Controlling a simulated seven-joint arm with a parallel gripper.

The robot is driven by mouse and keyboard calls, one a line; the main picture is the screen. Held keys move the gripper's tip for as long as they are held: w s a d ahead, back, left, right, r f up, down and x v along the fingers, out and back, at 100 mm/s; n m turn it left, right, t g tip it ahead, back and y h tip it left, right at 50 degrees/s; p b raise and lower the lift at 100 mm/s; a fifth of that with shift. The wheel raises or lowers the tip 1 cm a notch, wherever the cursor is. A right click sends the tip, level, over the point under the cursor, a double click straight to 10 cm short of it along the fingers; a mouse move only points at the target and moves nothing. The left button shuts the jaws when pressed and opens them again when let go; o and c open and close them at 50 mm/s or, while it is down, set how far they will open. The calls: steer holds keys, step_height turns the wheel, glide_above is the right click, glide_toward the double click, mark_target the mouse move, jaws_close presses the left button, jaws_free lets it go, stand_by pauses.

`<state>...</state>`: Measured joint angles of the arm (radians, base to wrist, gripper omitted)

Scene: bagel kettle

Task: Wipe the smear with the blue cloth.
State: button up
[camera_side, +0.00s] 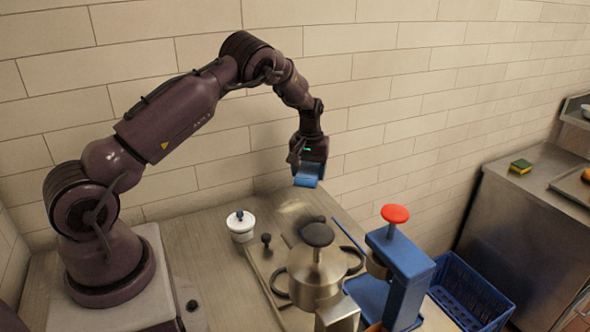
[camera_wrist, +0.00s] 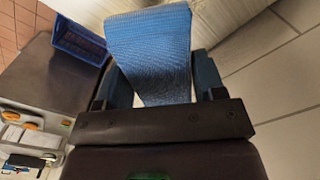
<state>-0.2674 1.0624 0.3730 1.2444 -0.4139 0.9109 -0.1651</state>
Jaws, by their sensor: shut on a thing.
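The blue cloth (camera_side: 308,178) hangs from my gripper (camera_side: 307,166), above the worktop near the wall. In the wrist view, the cloth (camera_wrist: 150,45) spreads out from between the two fingers of my gripper (camera_wrist: 155,85), which is shut on it. The smear seems to be a faint pale patch (camera_side: 293,207) on the worktop (camera_side: 205,235), below and slightly left of the cloth in the side view. The cloth appears raised clear of the worktop. The smear cannot be made out in the wrist view, where the cloth covers the centre.
A white lidded pot (camera_side: 241,226) stands left of the patch. A metal kettle (camera_side: 316,275) with a black knob and a blue stand (camera_side: 402,262) with a red knob stand in front. A blue crate (camera_side: 470,291) is at right. The tiled wall is close behind.

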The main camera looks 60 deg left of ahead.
mark_target(308, 201)
steer(key=shift+f, duration=3.85)
steer(key=shift+s, duration=5.3)
steer(key=shift+c, duration=0.2)
steer(key=shift+w, duration=5.4)
steer(key=shift+s+r, duration=0.1)
steer(key=shift+r, duration=3.95)
